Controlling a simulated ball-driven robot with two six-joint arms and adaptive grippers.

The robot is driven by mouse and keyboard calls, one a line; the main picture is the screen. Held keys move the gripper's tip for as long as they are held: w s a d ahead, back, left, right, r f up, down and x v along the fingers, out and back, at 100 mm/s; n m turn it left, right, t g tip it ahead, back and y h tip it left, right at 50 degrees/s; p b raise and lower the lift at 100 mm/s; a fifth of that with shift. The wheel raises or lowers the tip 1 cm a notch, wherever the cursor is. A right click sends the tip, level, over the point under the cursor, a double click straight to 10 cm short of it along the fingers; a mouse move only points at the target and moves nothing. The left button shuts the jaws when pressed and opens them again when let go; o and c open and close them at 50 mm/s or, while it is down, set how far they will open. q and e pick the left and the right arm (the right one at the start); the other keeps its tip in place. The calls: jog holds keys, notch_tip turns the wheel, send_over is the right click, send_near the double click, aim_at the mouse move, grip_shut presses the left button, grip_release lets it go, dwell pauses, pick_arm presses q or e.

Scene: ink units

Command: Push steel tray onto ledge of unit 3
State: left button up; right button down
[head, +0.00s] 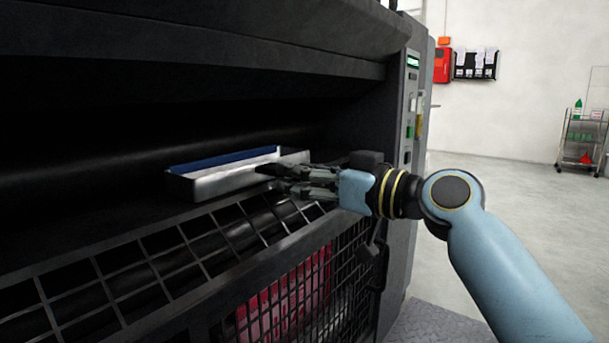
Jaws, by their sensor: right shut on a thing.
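The steel tray (222,181) is a shallow metal box with a blue strip along its far inside edge. It sits in the dark opening of the ink unit (347,112), above the slanted wire grille. My right gripper (268,178) reaches in from the right, its fingers shut at the tray's near right side. The fingers cover part of the tray's near wall. The tray's underside and its contact with the ledge are hidden in shadow. My left gripper is not in the picture.
A wire grille guard (150,258) runs below the opening, with red material (285,298) behind the lower mesh. A control panel (411,100) is on the unit's right end. Open floor lies to the right, with a trolley (582,138) by the far wall.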

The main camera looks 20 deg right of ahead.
jog(key=c, duration=0.6)
grip_release()
jog(key=shift+c, duration=0.2)
pick_arm(q)
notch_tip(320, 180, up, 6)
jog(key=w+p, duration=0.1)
jog(key=p, duration=0.4)
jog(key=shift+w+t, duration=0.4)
pick_arm(e)
jog(key=v, duration=2.3)
